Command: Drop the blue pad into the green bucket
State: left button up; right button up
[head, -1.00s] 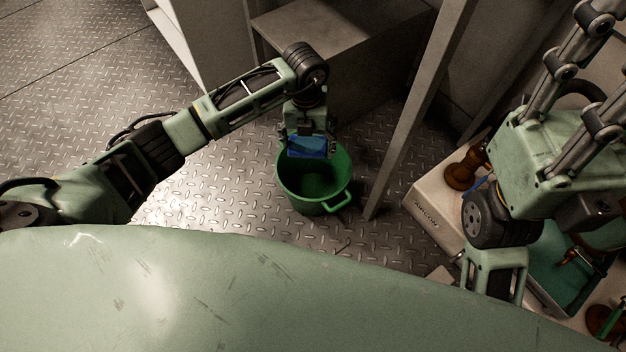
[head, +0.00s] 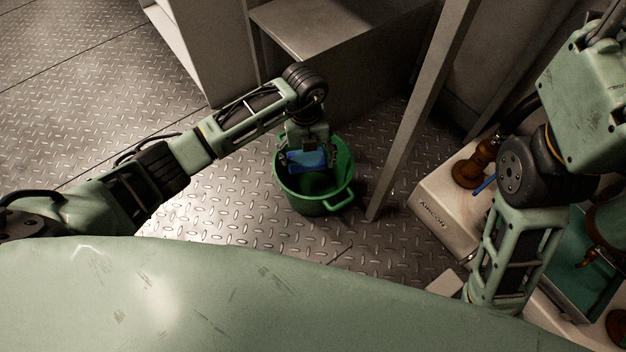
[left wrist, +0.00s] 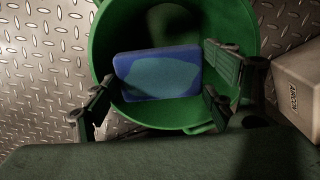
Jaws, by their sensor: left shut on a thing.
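The green bucket (head: 318,206) stands on the metal floor, its mouth facing up and a handle at its lower right. My left gripper (head: 307,152) is shut on the blue pad (head: 306,161) at the bucket's mouth. In the left wrist view, the blue pad (left wrist: 158,74) lies between the fingers (left wrist: 160,92) of that gripper, with the green bucket (left wrist: 103,35) around and behind it. How far the pad is below the rim is hard to tell. My right arm comes in at the right, but its gripper is out of view.
A slanted grey post (head: 420,110) stands just right of the bucket. A grey box-like structure (head: 320,35) is behind it. A pale unit (head: 436,212) marked "AIRCON" with brown fittings (head: 470,172) is at the right. Open floor (head: 110,90) lies to the left.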

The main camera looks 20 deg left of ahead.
pick_arm(q)
jog(key=o, duration=1.4)
jog(key=shift+r, duration=0.15)
notch_tip(320, 180, up, 12)
jog(key=shift+f, duration=0.1)
jog(key=shift+f, duration=0.1)
